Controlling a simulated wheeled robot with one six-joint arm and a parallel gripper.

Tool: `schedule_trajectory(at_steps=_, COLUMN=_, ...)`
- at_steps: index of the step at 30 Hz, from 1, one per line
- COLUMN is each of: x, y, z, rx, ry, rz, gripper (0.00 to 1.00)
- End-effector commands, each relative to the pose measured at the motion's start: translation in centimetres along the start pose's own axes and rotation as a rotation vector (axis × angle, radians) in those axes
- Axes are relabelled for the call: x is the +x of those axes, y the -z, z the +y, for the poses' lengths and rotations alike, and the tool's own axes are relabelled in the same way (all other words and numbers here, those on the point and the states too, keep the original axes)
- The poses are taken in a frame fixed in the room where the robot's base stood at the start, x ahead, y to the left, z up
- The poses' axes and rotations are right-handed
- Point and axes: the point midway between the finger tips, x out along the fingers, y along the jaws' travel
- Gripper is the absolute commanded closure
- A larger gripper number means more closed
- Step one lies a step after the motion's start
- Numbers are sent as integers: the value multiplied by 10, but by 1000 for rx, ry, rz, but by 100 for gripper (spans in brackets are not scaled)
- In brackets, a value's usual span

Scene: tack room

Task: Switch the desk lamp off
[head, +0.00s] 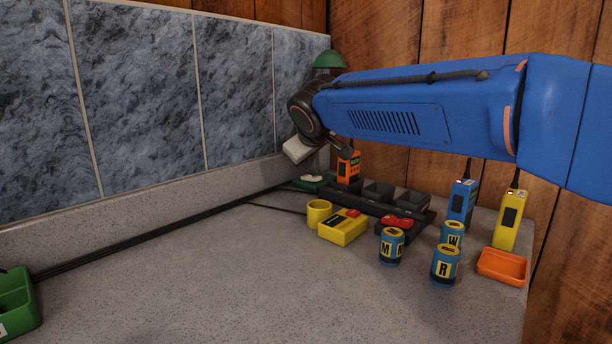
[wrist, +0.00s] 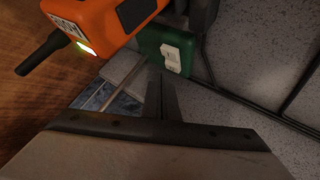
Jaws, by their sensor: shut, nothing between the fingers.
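The desk lamp's green shade (head: 328,60) shows above my arm at the back corner; my arm hides much of its stem. Its green base (head: 313,184) stands on the counter near the tiled wall. In the wrist view the green base (wrist: 150,40) carries a white rocker switch (wrist: 171,58). My gripper (wrist: 162,84) is shut and empty, with its fingertips close to the switch; I cannot tell whether they touch it. In the head view the pale gripper body (head: 298,150) is above the base. I cannot tell whether the lamp is lit.
An orange radio (head: 348,167), also in the wrist view (wrist: 95,22), stands close beside the base in a black charger rack (head: 370,205). Dark cables (head: 170,225) run along the wall. Yellow items, labelled cans and an orange tray (head: 502,267) stand to the right. The front counter is clear.

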Motion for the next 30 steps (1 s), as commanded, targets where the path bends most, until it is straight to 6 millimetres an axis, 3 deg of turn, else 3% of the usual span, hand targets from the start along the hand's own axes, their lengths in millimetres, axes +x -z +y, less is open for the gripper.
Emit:
schedule_trajectory(at_steps=17, x=-7, y=5, z=5, rx=-1, ry=-1, rz=1, gripper=100)
schedule_trajectory(at_steps=30, x=-30, y=22, z=22, rx=0, ry=-1, rz=1, gripper=100)
